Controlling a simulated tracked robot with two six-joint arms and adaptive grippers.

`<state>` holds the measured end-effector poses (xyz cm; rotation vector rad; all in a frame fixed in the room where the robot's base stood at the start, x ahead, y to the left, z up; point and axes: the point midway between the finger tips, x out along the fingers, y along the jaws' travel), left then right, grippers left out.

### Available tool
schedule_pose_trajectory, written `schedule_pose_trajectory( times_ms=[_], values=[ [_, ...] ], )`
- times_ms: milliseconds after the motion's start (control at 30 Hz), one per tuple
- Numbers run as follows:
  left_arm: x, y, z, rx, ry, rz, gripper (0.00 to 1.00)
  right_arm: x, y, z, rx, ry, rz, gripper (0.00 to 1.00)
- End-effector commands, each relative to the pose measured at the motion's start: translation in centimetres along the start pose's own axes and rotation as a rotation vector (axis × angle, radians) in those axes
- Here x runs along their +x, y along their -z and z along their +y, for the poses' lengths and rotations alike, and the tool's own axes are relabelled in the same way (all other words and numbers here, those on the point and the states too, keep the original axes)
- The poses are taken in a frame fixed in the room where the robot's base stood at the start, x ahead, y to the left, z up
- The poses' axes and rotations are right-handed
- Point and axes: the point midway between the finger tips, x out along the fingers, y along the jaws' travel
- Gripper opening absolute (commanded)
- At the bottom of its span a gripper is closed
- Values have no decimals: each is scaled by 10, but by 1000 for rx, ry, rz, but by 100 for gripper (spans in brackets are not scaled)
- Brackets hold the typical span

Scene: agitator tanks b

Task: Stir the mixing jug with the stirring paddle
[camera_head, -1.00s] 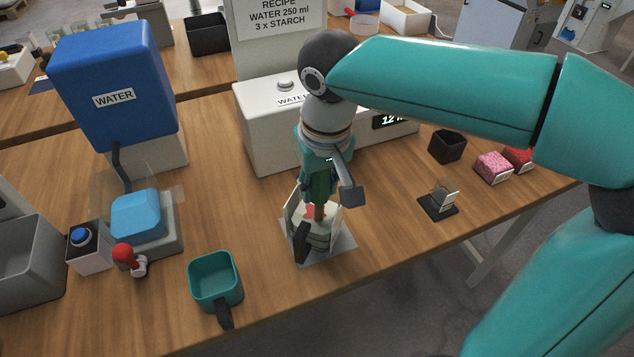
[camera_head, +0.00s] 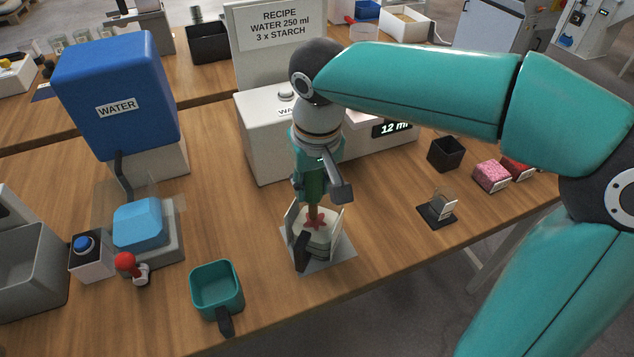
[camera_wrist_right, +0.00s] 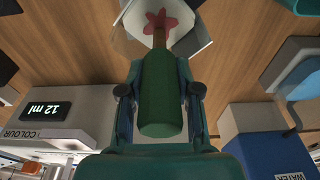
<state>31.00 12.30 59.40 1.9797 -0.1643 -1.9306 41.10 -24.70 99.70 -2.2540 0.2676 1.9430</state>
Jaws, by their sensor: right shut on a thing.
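The mixing jug (camera_head: 318,243) is a pale vessel with a dark handle, standing upright on a pale square base near the table's front edge. It also shows in the right wrist view (camera_wrist_right: 189,40). My right gripper (camera_head: 313,197) is above the jug, shut on the green handle of the stirring paddle (camera_wrist_right: 160,100). The paddle points down, with a brown shaft and a red star-shaped head (camera_head: 316,217). The head shows within the jug's opening; how deep it sits I cannot tell. My left gripper is not in view.
A teal cup (camera_head: 217,283) stands left of the jug, near the front edge. A blue water tank (camera_head: 118,85) and a red-knobbed lever (camera_head: 125,263) are further left. A white box with a display (camera_head: 262,150) stands behind. A small dark stand (camera_head: 437,212) is to the right.

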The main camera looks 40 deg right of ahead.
Motion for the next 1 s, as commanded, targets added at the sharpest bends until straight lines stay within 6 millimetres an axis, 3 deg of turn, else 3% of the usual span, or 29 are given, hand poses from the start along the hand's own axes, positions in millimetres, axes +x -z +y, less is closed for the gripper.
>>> schedule_pose_trajectory(
  times_ms=[567,1000],
  values=[
    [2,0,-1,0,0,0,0,-2,-13,-13,-2,1,1,0],
    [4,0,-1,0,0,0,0,-2,-17,-8,1,1,2,0]
  ],
)
